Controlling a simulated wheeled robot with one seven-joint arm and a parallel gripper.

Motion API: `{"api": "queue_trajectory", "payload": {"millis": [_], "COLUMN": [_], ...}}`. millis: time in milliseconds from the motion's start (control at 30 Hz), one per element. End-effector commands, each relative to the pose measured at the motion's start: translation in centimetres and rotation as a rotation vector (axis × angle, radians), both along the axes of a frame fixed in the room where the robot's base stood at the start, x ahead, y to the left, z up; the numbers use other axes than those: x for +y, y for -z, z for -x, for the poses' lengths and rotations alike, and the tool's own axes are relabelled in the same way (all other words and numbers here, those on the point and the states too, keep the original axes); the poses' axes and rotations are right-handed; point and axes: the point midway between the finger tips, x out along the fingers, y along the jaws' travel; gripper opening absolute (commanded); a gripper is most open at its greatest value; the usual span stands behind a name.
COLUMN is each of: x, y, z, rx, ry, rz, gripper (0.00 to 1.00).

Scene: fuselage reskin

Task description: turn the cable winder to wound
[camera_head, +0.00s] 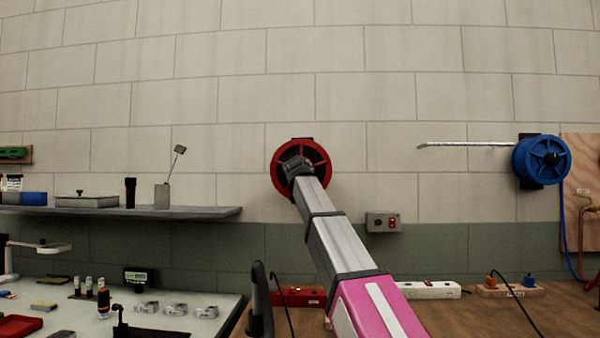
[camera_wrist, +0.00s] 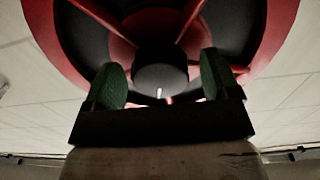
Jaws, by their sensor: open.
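The cable winder is a red wheel (camera_head: 326,160) with a dark centre, fixed to the block wall in the head view. In the wrist view the red winder (camera_wrist: 278,30) fills the upper part, with red spokes and a dark round hub knob (camera_wrist: 160,80) at its middle. My gripper (camera_wrist: 160,88) is open, with one green finger pad on each side of the knob as seen from the wrist. I cannot tell whether the pads touch the knob. In the head view my arm covers the winder's centre and my fingers are hidden.
A blue reel (camera_head: 540,160) hangs on the wall at the right, with a metal rod reaching left. A grey switch box (camera_head: 383,222) with a red button is below right of the winder. A shelf (camera_head: 120,211) holds several items at left. Benches with tools and power strips lie below.

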Motion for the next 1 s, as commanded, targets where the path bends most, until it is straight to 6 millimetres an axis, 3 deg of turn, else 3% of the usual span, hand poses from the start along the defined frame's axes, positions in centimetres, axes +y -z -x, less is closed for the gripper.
{"api": "queue_trajectory", "payload": {"millis": [33,167,367,733,1000], "x": [0.00,0.00,-0.01,-0.05,-0.06], "y": [0.00,0.00,0.00,0.00,0.00], "z": [0.01,0.02,0.02,0.01,0.01], "rx": [0.000,0.000,0.001,0.010,0.011], "ry": [0.000,0.000,0.000,-0.001,0.000], "rz": [0.000,0.000,0.017,0.256,0.280], "gripper": [0.75,0.33,0.33,0.33,0.33]}}
